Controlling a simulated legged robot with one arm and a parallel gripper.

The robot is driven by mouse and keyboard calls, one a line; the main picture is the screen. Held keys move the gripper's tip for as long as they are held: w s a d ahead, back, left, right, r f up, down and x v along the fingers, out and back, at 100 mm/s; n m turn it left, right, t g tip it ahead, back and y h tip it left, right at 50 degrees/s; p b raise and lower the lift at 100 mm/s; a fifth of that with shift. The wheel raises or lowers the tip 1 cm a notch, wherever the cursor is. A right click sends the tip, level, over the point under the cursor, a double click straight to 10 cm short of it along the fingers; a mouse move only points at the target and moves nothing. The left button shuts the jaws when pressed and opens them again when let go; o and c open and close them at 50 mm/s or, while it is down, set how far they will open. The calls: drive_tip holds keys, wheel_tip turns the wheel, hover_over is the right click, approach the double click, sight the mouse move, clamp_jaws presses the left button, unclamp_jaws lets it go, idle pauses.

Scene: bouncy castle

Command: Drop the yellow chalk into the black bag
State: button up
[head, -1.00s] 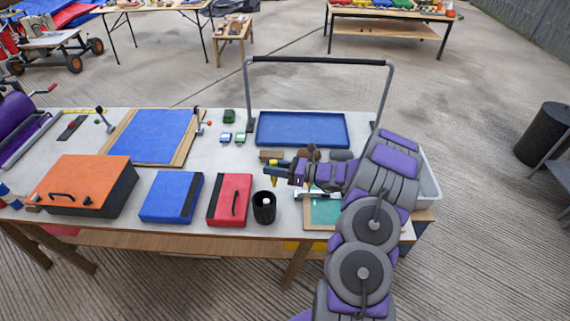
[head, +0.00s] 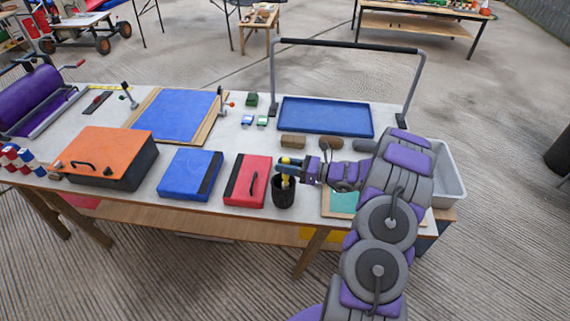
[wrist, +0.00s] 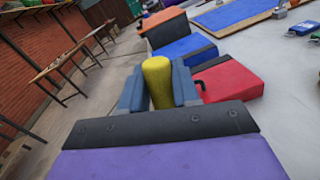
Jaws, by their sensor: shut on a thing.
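The yellow chalk (head: 286,181) is a short, thick stick. It is held upright between the fingers of my gripper (head: 289,164), and it fills the gap between the blue-grey fingers in the wrist view (wrist: 158,84). The black bag (head: 283,195) is a small, round, open-topped black holder on the table, just right of the red case. My gripper is over its mouth, with the chalk's lower end at or just above the opening. I cannot tell whether the end is inside the rim. The bag does not show in the wrist view.
A red case (head: 246,181), a blue case (head: 190,176) and an orange-topped box (head: 105,156) stand left of the bag. A blue tray (head: 325,116) lies behind, under a grey metal frame (head: 345,46). The bag stands near the table's front edge.

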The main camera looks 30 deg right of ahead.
drive_tip(key=shift+d+f, duration=0.1)
drive_tip(key=shift+d, duration=0.65)
drive_tip(key=o, duration=0.7)
drive_tip(key=shift+d, duration=0.3)
drive_tip(key=o, duration=0.4)
drive_tip(key=shift+a, duration=0.95)
drive_tip(key=shift+d, duration=0.3)
drive_tip(key=p+v, duration=0.3)
drive_tip(key=v, duration=1.4)
drive_tip(key=shift+p, duration=0.4)
drive_tip(key=shift+s+a, duration=0.1)
drive_tip(key=shift+a, duration=0.1)
